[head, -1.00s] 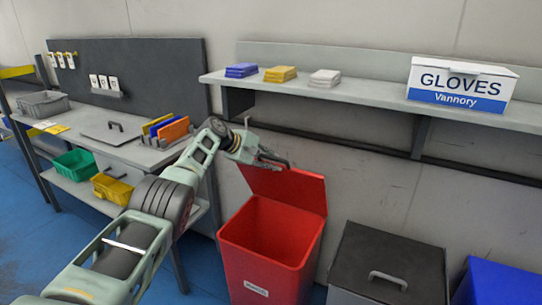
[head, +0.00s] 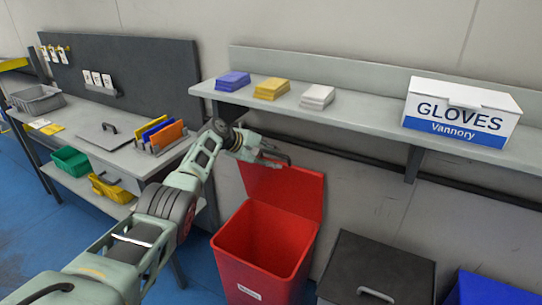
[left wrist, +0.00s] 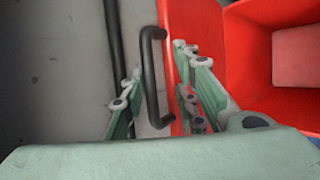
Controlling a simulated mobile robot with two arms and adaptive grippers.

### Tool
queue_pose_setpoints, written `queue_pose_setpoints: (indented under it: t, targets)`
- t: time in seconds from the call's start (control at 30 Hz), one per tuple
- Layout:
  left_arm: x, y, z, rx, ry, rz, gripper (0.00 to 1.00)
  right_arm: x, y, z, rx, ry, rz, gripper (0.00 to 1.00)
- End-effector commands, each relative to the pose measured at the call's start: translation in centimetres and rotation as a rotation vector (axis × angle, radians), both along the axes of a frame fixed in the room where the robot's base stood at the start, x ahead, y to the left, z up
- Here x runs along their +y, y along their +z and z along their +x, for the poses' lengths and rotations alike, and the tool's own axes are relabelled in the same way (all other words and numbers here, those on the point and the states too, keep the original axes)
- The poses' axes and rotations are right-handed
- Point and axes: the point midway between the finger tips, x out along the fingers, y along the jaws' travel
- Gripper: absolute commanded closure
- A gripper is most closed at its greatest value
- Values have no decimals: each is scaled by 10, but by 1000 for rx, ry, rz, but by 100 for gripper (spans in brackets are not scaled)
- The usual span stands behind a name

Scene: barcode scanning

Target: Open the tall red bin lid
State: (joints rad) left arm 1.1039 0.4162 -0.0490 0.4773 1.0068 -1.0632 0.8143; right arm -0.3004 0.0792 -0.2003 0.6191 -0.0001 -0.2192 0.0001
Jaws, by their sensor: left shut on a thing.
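The tall red bin (head: 228,262) stands on the floor in the middle of the head view, with its inside visible. Its red lid (head: 297,192) is raised, standing steeply up from the back of the opening. My left gripper (head: 266,155) is at the lid's upper left edge. In the left wrist view, my left gripper (left wrist: 158,95) has its fingers on either side of the dark lid handle (left wrist: 151,80) and is shut on it. My right gripper is not in view.
A wall shelf (head: 370,110) with coloured packs and a GLOVES box (head: 461,112) is above the bin. A dark lidded bin (head: 385,262) and a blue bin (head: 490,290) stand to the right. A workbench (head: 125,150) is at left.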

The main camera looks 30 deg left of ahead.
Motion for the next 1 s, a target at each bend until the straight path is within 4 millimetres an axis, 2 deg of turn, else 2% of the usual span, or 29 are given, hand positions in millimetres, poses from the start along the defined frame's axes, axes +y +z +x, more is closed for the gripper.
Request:
queue_pose_setpoints:
  t: [0.6, 0.63, 1.0]
  targets:
    - [-2, -1, 0, -1, -8, 6, 100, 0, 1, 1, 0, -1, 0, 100]
    - [-2, -1, 0, 0, -7, 5, 71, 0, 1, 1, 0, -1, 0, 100]
    - [-1, -1, -1, 3, -5, 2, 71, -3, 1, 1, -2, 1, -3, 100]
